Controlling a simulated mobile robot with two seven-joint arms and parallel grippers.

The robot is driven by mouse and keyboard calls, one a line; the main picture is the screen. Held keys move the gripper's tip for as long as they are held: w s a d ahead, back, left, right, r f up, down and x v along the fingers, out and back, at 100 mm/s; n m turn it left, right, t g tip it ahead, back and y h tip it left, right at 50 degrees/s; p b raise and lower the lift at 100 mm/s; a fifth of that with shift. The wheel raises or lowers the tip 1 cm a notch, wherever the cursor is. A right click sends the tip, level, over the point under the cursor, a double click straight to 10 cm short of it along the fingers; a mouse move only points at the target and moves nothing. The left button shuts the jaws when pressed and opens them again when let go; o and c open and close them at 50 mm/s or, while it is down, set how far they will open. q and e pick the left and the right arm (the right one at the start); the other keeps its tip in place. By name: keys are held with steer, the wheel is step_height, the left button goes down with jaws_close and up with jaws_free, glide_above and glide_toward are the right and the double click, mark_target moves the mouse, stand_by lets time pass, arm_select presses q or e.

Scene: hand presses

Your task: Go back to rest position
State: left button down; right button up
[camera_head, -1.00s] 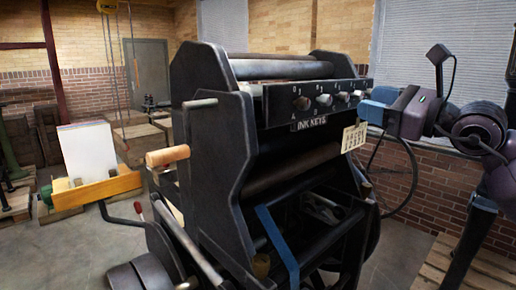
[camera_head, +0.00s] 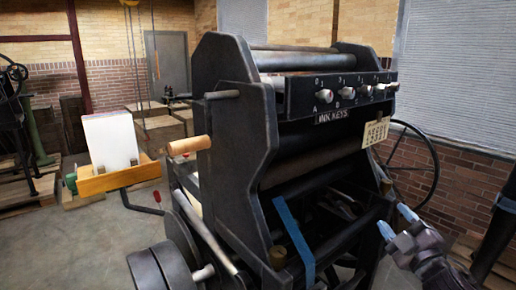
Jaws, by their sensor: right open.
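The black hand press (camera_head: 235,150) fills the middle of the view. Its ink key panel (camera_head: 335,93) carries a row of several small knobs above the "INK KEYS" label (camera_head: 333,117). My right gripper (camera_head: 397,221) is at the lower right, beside the press's lower right side and well below the knobs. Its two blue-tipped fingers are spread apart with nothing between them. Whether it touches the press frame cannot be told. My left gripper is not in view.
A wooden handle (camera_head: 188,145) juts from the press's left side. A large wheel (camera_head: 432,165) stands behind its right side. A wooden stand with white paper (camera_head: 110,140) is at the left. Bare concrete floor (camera_head: 95,240) lies at the lower left.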

steer(key=s+f+m+g+h, duration=0.15)
steer(key=s+f+m, duration=0.3)
steer(key=f, duration=0.55)
steer(key=s+f+m+g+h, duration=0.1)
steer(key=s+f+m+g, duration=0.3)
steer(key=f, duration=0.6)
steer(key=s+a+f+m+g+h, duration=0.1)
steer(key=s+f+m+g, duration=0.1)
steer(key=s+f, duration=0.5)
steer(key=s+a+f+m+g, duration=0.1)
steer(key=s+f+m+g, duration=0.1)
steer(key=s+f, duration=0.5)
steer(key=s, duration=0.6)
steer(key=shift+a+f+h, duration=0.2)
steer(key=shift+a+h, duration=0.15)
steer(key=shift+a, duration=0.05)
steer(key=shift+m, duration=0.25)
stand_by(0.8)
